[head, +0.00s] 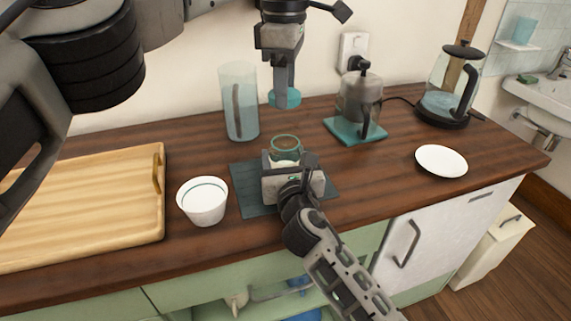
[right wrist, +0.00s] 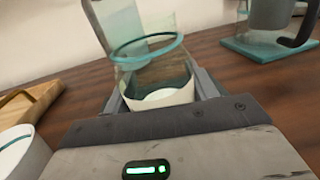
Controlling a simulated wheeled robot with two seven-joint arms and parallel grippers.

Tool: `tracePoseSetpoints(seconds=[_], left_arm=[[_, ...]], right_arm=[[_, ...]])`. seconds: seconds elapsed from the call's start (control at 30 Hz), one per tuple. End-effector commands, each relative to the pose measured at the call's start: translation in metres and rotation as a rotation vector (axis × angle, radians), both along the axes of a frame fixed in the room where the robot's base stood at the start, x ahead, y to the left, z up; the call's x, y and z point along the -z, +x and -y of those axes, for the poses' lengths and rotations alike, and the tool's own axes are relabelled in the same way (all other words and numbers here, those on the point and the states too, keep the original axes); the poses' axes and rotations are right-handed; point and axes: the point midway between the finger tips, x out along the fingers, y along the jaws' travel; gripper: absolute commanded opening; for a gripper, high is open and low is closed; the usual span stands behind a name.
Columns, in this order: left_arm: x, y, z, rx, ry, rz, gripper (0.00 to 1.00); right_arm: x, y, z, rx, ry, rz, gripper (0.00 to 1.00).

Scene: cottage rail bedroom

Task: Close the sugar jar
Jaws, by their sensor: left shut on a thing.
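The sugar jar (head: 286,142) is clear glass with a teal rim and stands open on a dark teal mat (head: 247,190). White contents show inside it in the right wrist view, where its rim (right wrist: 147,44) is uncovered. My right gripper (head: 290,168) is at the jar from the front; its fingers lie close on both sides of the glass, shut on it. My left gripper (head: 284,84) points down above and behind the jar. It is shut on a round teal lid (head: 285,98), held up apart from the jar. The jar's lower front is hidden by the right gripper.
A white bowl (head: 203,203) and wooden tray (head: 90,205) are to the left. A glass pitcher (head: 240,110) stands behind the jar. A grinder-like pot (head: 359,100) on a teal trivet (head: 345,135), a kettle (head: 449,85) and a white plate (head: 441,161) are to the right.

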Motion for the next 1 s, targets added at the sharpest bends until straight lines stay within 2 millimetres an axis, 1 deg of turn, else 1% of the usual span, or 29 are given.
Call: tracePoseSetpoints(seconds=[0.07, 0.13, 0.33, 0.4, 0.47, 1.0], left_arm=[[0.001, 0.0, 0.0, 0.0, 0.0, 0.0, 0.28], [0.006, 0.0, 0.0, 0.0, 0.0, -0.002, 0.28], [0.036, 0.0, 0.0, 0.001, 0.002, -0.003, 0.28], [0.044, 0.0, 0.001, 0.001, 0.001, -0.001, 0.28], [0.048, 0.0, 0.001, -0.001, 0.002, 0.0, 0.28], [0.05, 0.0, 0.002, 0.0, 0.002, 0.001, 0.28]], right_arm=[[0.0, 0.0, 0.0, 0.0, -0.001, -0.001, 0.17], [0.001, 0.0, 0.0, -0.001, -0.001, -0.001, 0.17], [0.001, 0.0, 0.0, -0.001, -0.001, -0.001, 0.17], [0.001, 0.0, 0.0, -0.001, -0.001, -0.001, 0.17], [0.001, 0.0, 0.0, -0.001, -0.001, -0.001, 0.17], [0.001, 0.0, 0.0, -0.001, -0.001, -0.002, 0.17]])
